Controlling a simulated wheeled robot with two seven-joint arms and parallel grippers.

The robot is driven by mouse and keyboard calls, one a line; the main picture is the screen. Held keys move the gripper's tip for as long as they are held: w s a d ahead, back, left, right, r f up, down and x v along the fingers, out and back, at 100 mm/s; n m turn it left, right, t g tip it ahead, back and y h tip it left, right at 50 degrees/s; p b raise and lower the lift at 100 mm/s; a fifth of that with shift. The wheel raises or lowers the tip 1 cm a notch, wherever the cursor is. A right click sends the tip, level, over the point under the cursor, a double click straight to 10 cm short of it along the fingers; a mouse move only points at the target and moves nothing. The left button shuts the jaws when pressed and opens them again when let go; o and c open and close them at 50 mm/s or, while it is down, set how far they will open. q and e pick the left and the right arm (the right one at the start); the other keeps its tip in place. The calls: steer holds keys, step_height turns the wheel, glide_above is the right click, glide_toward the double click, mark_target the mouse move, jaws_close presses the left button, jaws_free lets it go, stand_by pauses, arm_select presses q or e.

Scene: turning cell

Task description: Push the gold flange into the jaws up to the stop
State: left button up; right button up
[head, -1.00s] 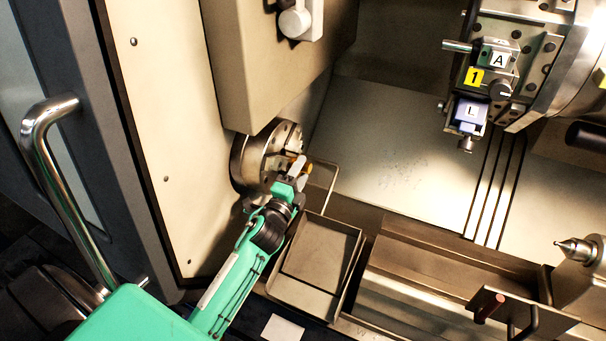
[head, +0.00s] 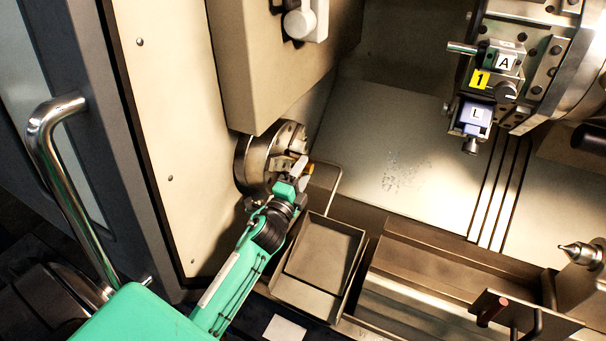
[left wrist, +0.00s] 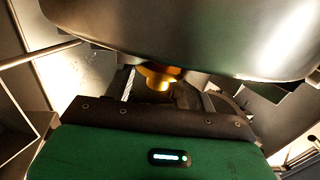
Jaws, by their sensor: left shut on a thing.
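The gold flange (head: 310,168) shows as a small gold patch at the tip of my left gripper (head: 298,172), just in front of the chuck (head: 253,164). My left gripper is shut on the flange, and its fingers hide much of it in the head view. In the left wrist view the flange (left wrist: 158,78) is a gold rounded piece in the middle, beyond the dark gripper edge. The chuck jaws (head: 290,138) are partly hidden by the gripper. I cannot tell whether the flange touches the jaws or the stop. My right gripper is not in view.
A beige housing (head: 275,65) overhangs the chuck. A metal tray (head: 320,262) lies below right of the gripper. The tool turret (head: 535,70) with labelled holders is at the upper right, and a pointed centre (head: 577,250) at the right edge. A door handle (head: 58,170) stands at left.

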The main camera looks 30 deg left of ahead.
arm_select(q)
steer(key=shift+a, duration=0.15)
stand_by(0.3)
steer(key=o, duration=1.4)
steer(key=shift+a, duration=0.1)
steer(key=shift+c, duration=0.2)
steer(key=shift+f, duration=0.1)
steer(key=c, duration=0.5)
steer(key=shift+d, duration=0.2)
steer(key=d+b, duration=0.1)
steer(key=d, duration=0.5)
steer(key=shift+w+d, duration=0.15)
